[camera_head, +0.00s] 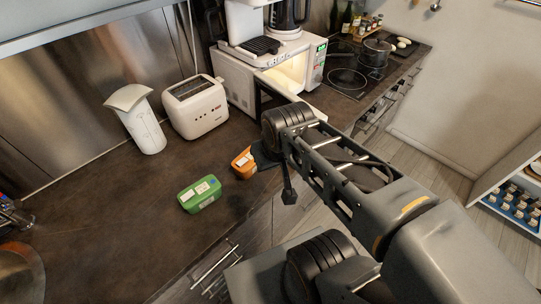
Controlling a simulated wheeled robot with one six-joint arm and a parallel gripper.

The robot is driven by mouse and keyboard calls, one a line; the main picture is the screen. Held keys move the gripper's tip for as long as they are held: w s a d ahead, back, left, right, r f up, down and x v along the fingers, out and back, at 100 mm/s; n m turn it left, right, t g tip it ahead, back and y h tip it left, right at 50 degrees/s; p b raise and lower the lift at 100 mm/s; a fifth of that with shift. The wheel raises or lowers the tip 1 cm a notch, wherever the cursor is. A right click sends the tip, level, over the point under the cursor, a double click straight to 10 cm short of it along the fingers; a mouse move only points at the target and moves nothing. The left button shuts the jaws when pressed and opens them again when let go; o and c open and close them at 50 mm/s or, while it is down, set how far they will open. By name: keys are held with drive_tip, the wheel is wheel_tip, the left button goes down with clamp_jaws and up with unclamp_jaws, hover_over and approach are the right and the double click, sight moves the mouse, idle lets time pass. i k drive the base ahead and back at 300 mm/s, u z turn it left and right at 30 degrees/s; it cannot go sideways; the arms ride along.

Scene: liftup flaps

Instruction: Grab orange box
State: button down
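The orange box (243,163) lies on the dark countertop, left of the arm's end. It has a pale label on its top, and its right side is partly hidden by my gripper. My gripper (271,171) is right beside the box, with dark finger parts at the box's right edge and pointing down to the right. I cannot tell whether it touches the box or how far apart the fingers are.
A green box (200,194) lies left of the orange one. A white toaster (195,106) and a white canister (137,119) stand behind. A microwave (238,82) stands with its door open near my arm. The counter's front edge runs below the gripper. The left counter is mostly clear.

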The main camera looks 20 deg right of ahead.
sight(246, 171)
drive_tip(key=k, duration=0.5)
drive_tip(key=u, duration=3.85)
drive_tip(key=k, duration=1.05)
drive_tip(key=z, duration=1.35)
drive_tip(key=i, duration=0.5)
